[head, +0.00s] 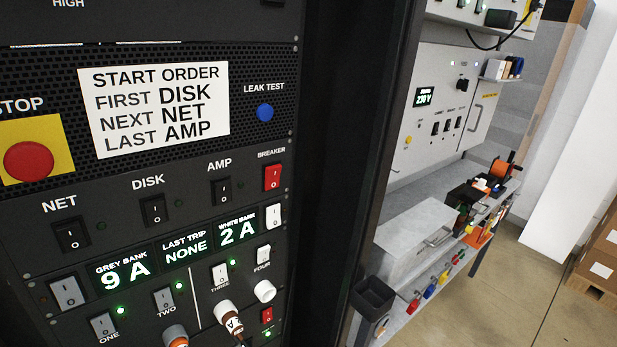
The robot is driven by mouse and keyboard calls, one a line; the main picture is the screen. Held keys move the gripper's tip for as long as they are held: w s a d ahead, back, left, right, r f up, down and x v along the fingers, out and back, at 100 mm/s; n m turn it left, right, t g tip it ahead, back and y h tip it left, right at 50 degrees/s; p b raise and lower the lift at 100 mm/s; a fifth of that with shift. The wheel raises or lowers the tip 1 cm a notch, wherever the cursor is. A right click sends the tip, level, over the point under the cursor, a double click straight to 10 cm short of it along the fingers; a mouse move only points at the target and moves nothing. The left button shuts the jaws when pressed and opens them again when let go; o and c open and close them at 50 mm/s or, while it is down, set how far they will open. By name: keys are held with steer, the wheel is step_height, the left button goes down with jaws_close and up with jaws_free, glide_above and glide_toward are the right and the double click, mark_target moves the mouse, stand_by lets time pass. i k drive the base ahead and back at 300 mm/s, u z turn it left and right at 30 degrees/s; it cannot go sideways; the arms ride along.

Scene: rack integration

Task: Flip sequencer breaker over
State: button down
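The sequencer breaker (272,177) is a red rocker switch under the label BREAKER, at the right end of the dark panel with the NET switch (71,235), DISK switch (153,210) and AMP switch (220,191). Its face is in plain view and nothing touches it. I cannot tell for sure which way it is tipped. The lamps beside NET, DISK and AMP look dark. My gripper does not show in this view.
A red STOP button (29,161) and a blue LEAK TEST button (265,112) sit above. A workbench (420,235) stands right.

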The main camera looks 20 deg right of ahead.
mark_target(273, 172)
steer(key=z, duration=0.6)
steer(key=k, duration=0.8)
steer(key=z, duration=0.9)
steer(key=k, duration=0.5)
steer(key=z, duration=0.3)
steer(key=i, duration=0.6)
steer(key=u, duration=0.5)
steer(key=i, duration=1.15)
steer(key=u, duration=0.95)
steer(key=i, duration=0.55)
steer(key=u, duration=0.35)
